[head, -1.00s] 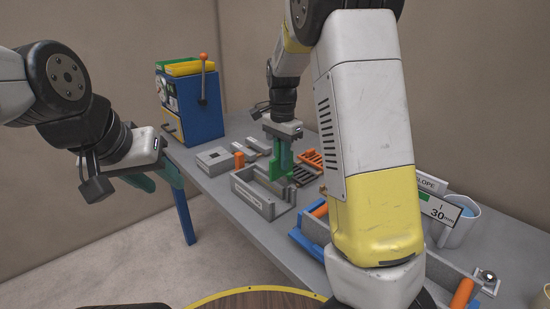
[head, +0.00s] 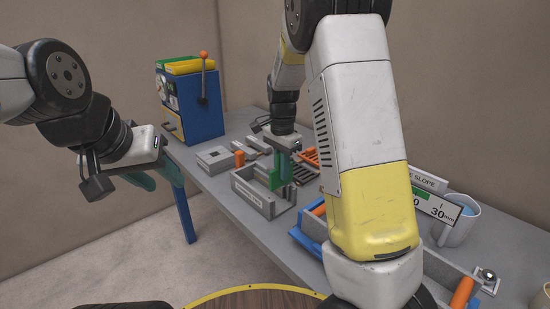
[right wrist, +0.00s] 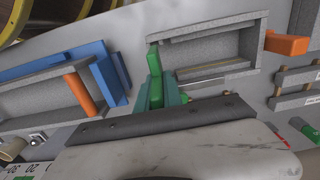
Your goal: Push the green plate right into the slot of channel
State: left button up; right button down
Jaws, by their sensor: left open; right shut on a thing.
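The bright green plate (head: 273,178) is held upright by my right gripper (head: 286,168), whose teal fingers are shut on it. The grey channel (head: 252,197) is a walled frame with a label on its front side, lying on the table. In the head view the plate overlaps the channel's right part; whether it touches the channel or sits in the slot I cannot tell. In the right wrist view the green plate (right wrist: 154,64) stands at the left end of the channel (right wrist: 212,73), and the fingers partly hide it. My left gripper (head: 158,180) is open and empty, left of the table.
A blue machine (head: 203,115) with yellow and green trays stands at the far end. A grey block (head: 214,158) and an orange peg (head: 239,158) lie behind the channel. A blue-and-grey fixture (head: 310,236) and a mug (head: 458,224) are on the right.

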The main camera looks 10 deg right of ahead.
jog(key=shift+f, duration=0.8)
jog(key=shift+f, duration=3.85)
jog(key=c, duration=1.4)
grip_release()
notch_tip(320, 180, up, 8)
jog(key=shift+f, duration=0.1)
